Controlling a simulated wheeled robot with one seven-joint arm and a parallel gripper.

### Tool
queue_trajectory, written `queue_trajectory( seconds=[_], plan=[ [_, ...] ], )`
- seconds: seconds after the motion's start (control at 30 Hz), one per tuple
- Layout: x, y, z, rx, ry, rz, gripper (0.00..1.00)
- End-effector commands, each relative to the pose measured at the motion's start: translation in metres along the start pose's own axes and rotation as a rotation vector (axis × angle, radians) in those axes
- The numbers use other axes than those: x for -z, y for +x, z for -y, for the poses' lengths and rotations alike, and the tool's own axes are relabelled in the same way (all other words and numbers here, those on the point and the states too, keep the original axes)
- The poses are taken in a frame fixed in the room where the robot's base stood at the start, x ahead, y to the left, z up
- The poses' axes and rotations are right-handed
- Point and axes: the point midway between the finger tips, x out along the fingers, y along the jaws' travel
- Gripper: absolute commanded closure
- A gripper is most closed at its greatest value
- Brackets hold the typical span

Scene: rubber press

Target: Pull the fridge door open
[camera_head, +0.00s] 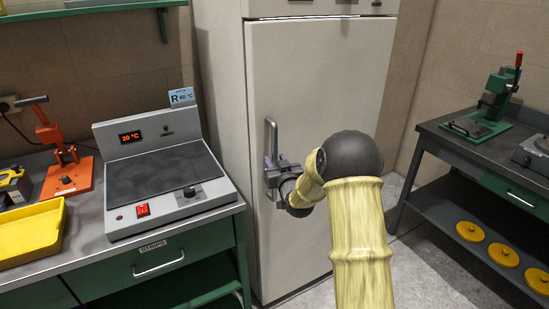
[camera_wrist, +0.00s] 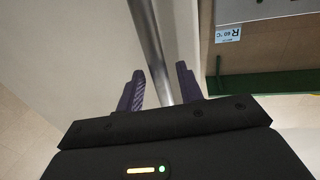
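The tall grey fridge (camera_head: 215,60) stands at the back centre, and its door (camera_head: 325,85) looks closed in the head view. An upright metal bar handle (camera_head: 271,135) is on the door's left side. My gripper (camera_head: 271,168) is at the lower part of this handle. In the wrist view the handle (camera_wrist: 150,40) runs between the two purple fingers of my gripper (camera_wrist: 160,75). The fingers are apart, with a gap visible on either side of the bar, so they do not appear to clamp it. My wrist hides part of the door.
A bench with a heating plate (camera_head: 165,185) showing 20 °C stands left of the fridge. A yellow tray (camera_head: 30,232) and an orange press (camera_head: 65,165) are on it. A dark table (camera_head: 450,148) with a green press (camera_head: 490,105) is at the right. Some floor (camera_head: 420,270) is clear between.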

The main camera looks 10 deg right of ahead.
Motion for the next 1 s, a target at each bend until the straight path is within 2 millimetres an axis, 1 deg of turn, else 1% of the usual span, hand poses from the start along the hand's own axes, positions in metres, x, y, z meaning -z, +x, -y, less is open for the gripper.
queue_trajectory(
  seconds=[0.03, 0.1, 0.2, 0.47, 0.6, 0.63, 0.67, 1.0],
  plan=[
    [0.001, 0.006, 0.000, 0.001, 0.000, -0.001, 0.63],
    [0.000, 0.011, 0.000, 0.001, 0.000, 0.000, 0.63],
    [0.000, 0.015, 0.001, 0.001, 0.000, 0.000, 0.63],
    [0.000, 0.015, 0.000, 0.000, 0.000, 0.000, 0.63],
    [0.000, 0.015, 0.001, 0.002, 0.000, 0.000, 0.91],
    [0.000, 0.015, 0.002, 0.002, 0.000, 0.000, 0.97],
    [0.000, 0.015, 0.001, 0.002, 0.000, 0.000, 1.00],
    [-0.001, 0.012, -0.001, 0.007, 0.001, 0.002, 1.00]
  ],
)
